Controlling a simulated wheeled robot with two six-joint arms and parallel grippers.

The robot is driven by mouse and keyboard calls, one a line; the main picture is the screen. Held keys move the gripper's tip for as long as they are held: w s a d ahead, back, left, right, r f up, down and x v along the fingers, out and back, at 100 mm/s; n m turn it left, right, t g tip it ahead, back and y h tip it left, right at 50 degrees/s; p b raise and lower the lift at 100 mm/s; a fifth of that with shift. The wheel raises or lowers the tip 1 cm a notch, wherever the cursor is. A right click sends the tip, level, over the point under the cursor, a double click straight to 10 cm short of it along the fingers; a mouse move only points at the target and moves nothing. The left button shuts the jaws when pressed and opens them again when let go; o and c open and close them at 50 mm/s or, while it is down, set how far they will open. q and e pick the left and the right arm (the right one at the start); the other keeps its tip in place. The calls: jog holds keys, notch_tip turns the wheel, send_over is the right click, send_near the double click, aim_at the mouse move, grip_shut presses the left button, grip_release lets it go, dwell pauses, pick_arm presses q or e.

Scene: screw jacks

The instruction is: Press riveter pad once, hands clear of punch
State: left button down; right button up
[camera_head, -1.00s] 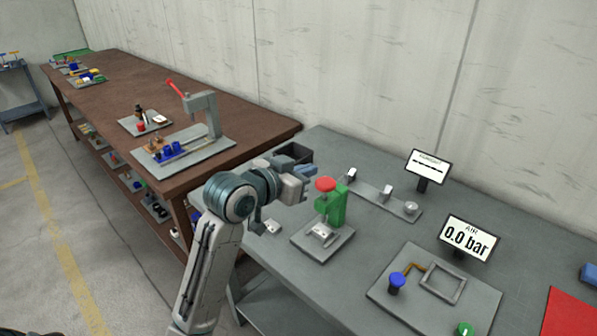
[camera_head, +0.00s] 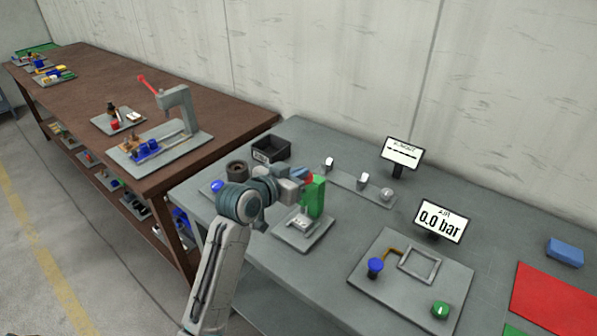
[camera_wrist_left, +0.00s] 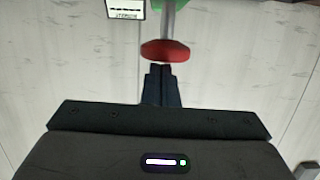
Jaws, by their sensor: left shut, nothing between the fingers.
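The riveter has a green body (camera_head: 315,197) on a grey base plate (camera_head: 303,238), with a small pale metal part (camera_head: 299,221) in front of the body. Its red pad (camera_head: 309,176) is partly hidden behind my left gripper (camera_head: 302,172). In the left wrist view the red pad (camera_wrist_left: 165,52) sits on a grey stem, and the closed dark fingers (camera_wrist_left: 160,68) end right at its face. The fingers are shut and empty. I cannot tell whether they touch the pad. The punch is not clearly visible. My right gripper is not in view.
A dark bin (camera_head: 271,149) stands behind my wrist. A display reading 0.0 bar (camera_head: 439,221) and another with dashes (camera_head: 401,152) stand behind. A red mat (camera_head: 553,304) is far right.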

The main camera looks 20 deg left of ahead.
pick_arm(q)
notch_tip(320, 180, down, 4)
jog(key=shift+b, duration=1)
jog(key=shift+s, duration=0.1)
jog(key=shift+f, duration=0.1)
